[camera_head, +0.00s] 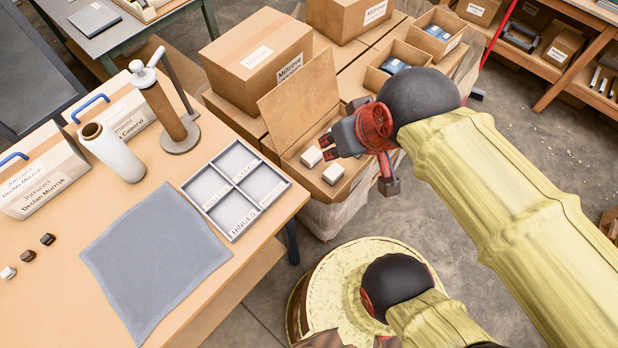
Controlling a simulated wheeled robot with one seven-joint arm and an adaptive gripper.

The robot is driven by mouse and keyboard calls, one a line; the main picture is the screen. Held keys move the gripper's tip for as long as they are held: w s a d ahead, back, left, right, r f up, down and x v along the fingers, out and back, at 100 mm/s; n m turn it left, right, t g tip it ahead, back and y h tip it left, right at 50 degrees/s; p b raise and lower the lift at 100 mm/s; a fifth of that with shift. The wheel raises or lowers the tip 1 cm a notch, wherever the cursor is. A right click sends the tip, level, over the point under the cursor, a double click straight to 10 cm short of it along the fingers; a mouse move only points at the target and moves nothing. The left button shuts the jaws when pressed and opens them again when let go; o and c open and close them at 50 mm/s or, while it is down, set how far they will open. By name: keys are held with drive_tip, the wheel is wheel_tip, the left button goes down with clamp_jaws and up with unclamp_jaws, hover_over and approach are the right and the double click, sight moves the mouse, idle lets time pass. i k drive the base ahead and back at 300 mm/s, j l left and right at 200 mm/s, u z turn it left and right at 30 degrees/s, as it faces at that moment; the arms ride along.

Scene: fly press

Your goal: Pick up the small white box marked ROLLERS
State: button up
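Two small white boxes sit inside an open cardboard carton on the floor-side stack. One small white box (311,157) is at the left, and the other small white box (333,173) is closer to the carton's front right. Any ROLLERS marking is too small to read on either. My gripper (331,146) hangs over the open carton, just above and right of the boxes, with its dark fingers pointing left. It appears apart from both boxes and holds nothing that I can see. How far the fingers are spread is unclear. My gripper and wrist hide the carton's right inner part.
The open carton (297,100) has a raised flap at its back left. A closed carton (256,62) stands behind it. A compartment tray (236,187), a grey cloth (158,262), a white roll (112,152) and a stand (168,110) occupy the wooden table (60,310).

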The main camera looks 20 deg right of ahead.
sight(335, 172)
drive_tip(key=i+l+u, duration=0.1)
drive_tip(key=l+u, duration=1.35)
drive_tip(key=k+l, duration=0.1)
drive_tip(key=l, duration=0.35)
drive_tip(key=k+l, duration=0.1)
drive_tip(key=l, duration=0.3)
drive_tip(key=k+l+u, duration=0.1)
drive_tip(key=l, duration=0.35)
drive_tip(key=k+l, duration=0.15)
drive_tip(key=l, duration=0.3)
